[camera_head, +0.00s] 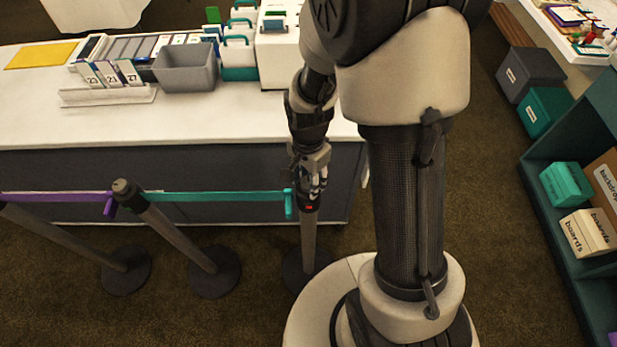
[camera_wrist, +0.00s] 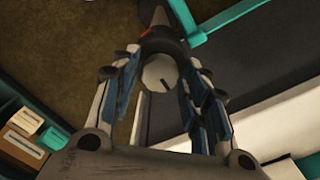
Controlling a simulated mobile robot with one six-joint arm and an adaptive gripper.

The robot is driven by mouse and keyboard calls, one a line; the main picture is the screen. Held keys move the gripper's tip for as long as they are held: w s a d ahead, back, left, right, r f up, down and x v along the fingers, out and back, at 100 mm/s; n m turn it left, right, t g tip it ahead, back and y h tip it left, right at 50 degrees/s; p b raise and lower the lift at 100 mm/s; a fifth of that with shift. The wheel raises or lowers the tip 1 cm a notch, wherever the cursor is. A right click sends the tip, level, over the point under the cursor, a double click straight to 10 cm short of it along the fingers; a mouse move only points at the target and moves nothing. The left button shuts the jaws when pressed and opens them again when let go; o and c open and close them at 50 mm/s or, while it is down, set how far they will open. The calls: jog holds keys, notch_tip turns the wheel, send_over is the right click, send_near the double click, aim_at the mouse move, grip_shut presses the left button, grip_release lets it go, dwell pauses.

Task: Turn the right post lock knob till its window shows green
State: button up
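The right post (camera_head: 308,235) stands upright at the right end of the teal belt, with a red window (camera_head: 309,207) near its top. The window also shows as a small red patch in the wrist view (camera_wrist: 145,33). The knob (camera_wrist: 158,72) is a pale round cap with a dark line across it, on top of the post. My gripper (camera_head: 313,187) points down over the post top. In the wrist view its two fingers (camera_wrist: 158,80) stand apart on either side of the knob, with narrow gaps visible. In the head view the gripper hides the knob.
The teal belt (camera_head: 215,197) runs left to a middle post (camera_head: 180,235), and a purple belt (camera_head: 60,198) continues left. The white counter (camera_head: 230,118) stands close behind the posts. A teal shelf (camera_head: 560,220) with boxes is at right.

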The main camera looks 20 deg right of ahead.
jog(key=c, duration=0.7)
jog(key=shift+n, duration=0.4)
jog(key=n, duration=0.3)
jog(key=shift+p, duration=0.4)
jog(key=n, duration=0.4)
jog(key=shift+n+p, duration=0.3)
jog(key=n, duration=0.4)
jog(key=shift+p, duration=0.3)
jog(key=shift+n, duration=2.3)
